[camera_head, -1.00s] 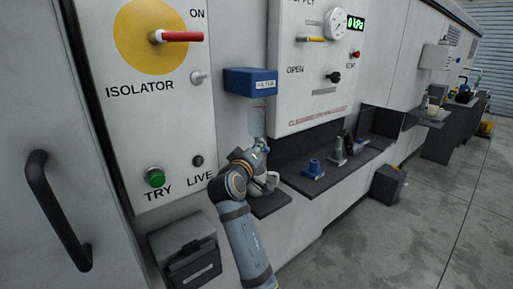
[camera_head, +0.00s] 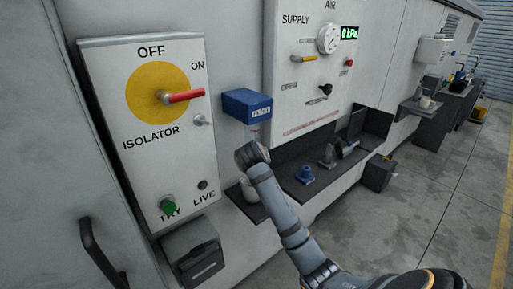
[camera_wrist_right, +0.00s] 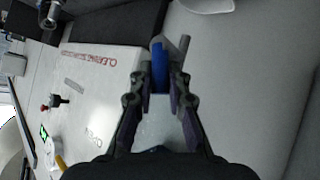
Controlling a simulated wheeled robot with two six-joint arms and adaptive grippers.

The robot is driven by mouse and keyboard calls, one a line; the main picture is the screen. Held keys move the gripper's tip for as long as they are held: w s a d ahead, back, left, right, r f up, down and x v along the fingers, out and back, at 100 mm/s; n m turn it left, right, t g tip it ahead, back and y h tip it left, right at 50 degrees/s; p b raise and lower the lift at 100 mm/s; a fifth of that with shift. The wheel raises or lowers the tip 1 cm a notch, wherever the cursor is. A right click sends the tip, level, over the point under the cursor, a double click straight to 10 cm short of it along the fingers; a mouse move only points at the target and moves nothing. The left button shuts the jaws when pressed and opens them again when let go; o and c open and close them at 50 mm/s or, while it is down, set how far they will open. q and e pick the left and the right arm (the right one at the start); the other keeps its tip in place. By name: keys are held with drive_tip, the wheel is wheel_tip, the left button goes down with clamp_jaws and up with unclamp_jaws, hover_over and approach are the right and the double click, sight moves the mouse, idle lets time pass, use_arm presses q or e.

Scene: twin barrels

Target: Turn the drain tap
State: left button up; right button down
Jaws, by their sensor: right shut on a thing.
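The blue filter head (camera_head: 247,105) sticks out from the wall beside the isolator panel. Its clear bowl hangs below it and is mostly hidden by my right arm in the head view. In the right wrist view a narrow blue piece (camera_wrist_right: 158,66), seemingly the drain tap, sits between the fingertips of my right gripper (camera_wrist_right: 160,80). The fingers are closed on it. The pale bowl (camera_wrist_right: 162,125) shows between the fingers. In the head view this gripper is hidden behind its own wrist. My left gripper is in neither current view.
A white cup (camera_head: 250,191) stands on the dark shelf (camera_head: 296,190) under the filter, partly behind my arm. A blue fitting (camera_head: 304,174) and grey parts stand further right. The isolator's red handle (camera_head: 184,96) points toward ON. The air display (camera_head: 349,32) reads 0 kPa.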

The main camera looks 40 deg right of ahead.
drive_tip(key=y+p, duration=0.1)
drive_tip(key=p, duration=0.1)
drive_tip(key=shift+s+d+m+g+y+p, duration=0.1)
drive_tip(key=shift+d+m+g+y+p, duration=0.2)
drive_tip(key=shift+d+m+y+p, duration=0.1)
drive_tip(key=shift+d+f+y+p, duration=0.15)
drive_tip(key=shift+y+p, duration=0.45)
drive_tip(key=shift+p, duration=0.2)
use_arm(q)
wheel_tip(320, 180, up, 6)
drive_tip(key=shift+f, duration=0.1)
use_arm(e)
drive_tip(key=shift+f, duration=0.15)
drive_tip(key=shift+f+m, duration=0.1)
drive_tip(key=shift+m, duration=0.2)
drive_tip(key=c, duration=1.3)
unclamp_jaws()
drive_tip(key=shift+s, duration=0.1)
drive_tip(key=shift+w+d, duration=0.1)
drive_tip(key=shift+w, duration=0.1)
drive_tip(key=shift+s+r, duration=0.1)
drive_tip(key=shift+r, duration=0.3)
drive_tip(key=v, duration=1.1)
drive_tip(key=shift+r, duration=0.25)
drive_tip(key=shift+s, duration=0.1)
